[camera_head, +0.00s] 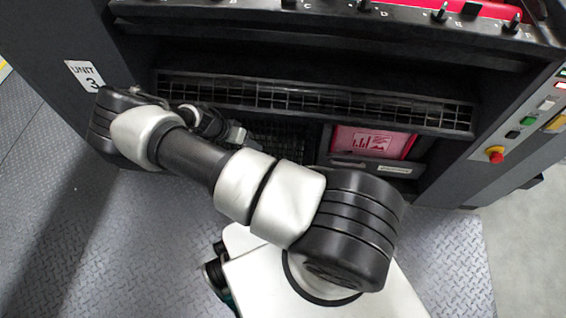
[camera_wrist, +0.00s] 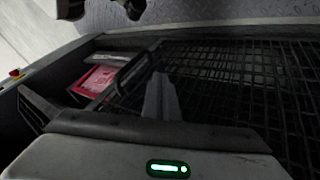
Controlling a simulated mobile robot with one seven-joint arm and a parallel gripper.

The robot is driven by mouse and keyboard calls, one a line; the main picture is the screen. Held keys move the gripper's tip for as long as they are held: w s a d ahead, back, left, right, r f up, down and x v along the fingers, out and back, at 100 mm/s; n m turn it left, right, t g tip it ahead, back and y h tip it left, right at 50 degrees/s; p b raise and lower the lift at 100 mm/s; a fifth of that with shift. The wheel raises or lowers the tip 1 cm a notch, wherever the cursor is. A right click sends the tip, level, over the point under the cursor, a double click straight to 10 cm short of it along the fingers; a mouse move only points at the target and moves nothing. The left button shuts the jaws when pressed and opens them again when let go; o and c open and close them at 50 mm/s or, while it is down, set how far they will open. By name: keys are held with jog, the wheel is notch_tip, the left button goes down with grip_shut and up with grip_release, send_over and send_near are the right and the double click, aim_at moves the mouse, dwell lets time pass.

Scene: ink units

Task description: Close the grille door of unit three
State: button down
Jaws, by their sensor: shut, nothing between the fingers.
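Unit three carries a "UNIT 3" label (camera_head: 86,76) at its left in the head view. Its dark mesh grille door (camera_wrist: 235,75) fills the right of the wrist view, with a black handle (camera_wrist: 131,72) near its left edge. In the head view the mesh (camera_head: 285,132) is partly hidden behind my arm. The bay beside the door is uncovered and shows a red-pink panel (camera_head: 372,143), also in the wrist view (camera_wrist: 95,80). My gripper (camera_wrist: 160,82) is shut and empty, in front of the mesh and just right of the handle; contact cannot be told.
A slotted black strip (camera_head: 315,100) runs across the unit above the bay. Red and green buttons (camera_head: 495,154) sit on the right post. Knobs (camera_head: 440,14) line the upper ledge. The metal plate floor (camera_head: 445,250) is clear at front right.

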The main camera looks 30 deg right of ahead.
jog(key=s+d+r+b+x, duration=0.1)
jog(key=s+b+x, duration=0.1)
jog(key=x, duration=1.2)
jog(key=shift+s+d+r+b, duration=0.15)
jog(key=shift+s+d+b, duration=0.05)
jog(key=shift+s+b, duration=0.15)
